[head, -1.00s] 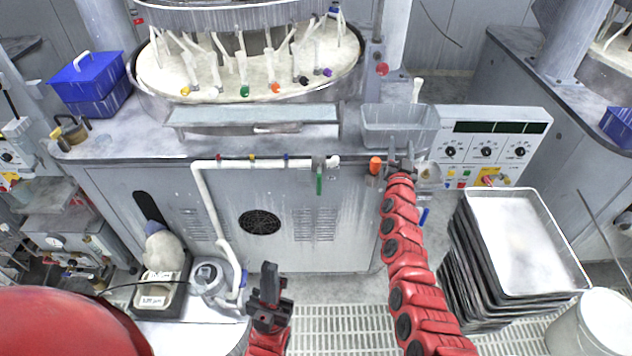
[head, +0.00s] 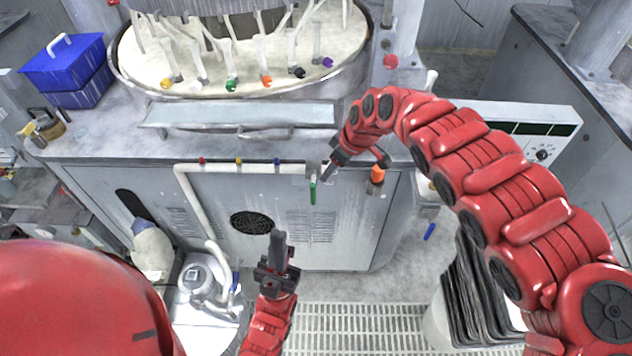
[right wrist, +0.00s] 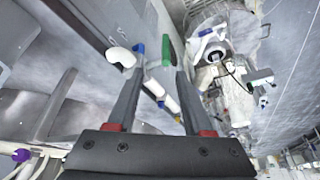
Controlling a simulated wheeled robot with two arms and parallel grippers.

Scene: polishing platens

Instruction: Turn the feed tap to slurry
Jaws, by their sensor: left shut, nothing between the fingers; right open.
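The feed tap (head: 314,168) sits at the right end of the white pipe on the front of the grey cabinet. Its green lever (head: 313,190) hangs straight down. In the right wrist view the green lever (right wrist: 169,51) shows just beyond the fingertips. My right gripper (head: 329,171) is at the tap's right side, its fingers open and pointing down-left. In its wrist view the open fingers (right wrist: 160,74) have nothing clearly between them. Whether they touch the tap cannot be told. My left gripper (head: 278,243) is shut and empty, low in front of the cabinet.
The white pipe (head: 222,167) carries red, yellow and blue marks. An orange-capped item (head: 377,175) is on the cabinet front right of the tap, close under my right arm. A tray (head: 240,115) lies above on the worktop. Stacked trays (head: 470,290) stand at lower right.

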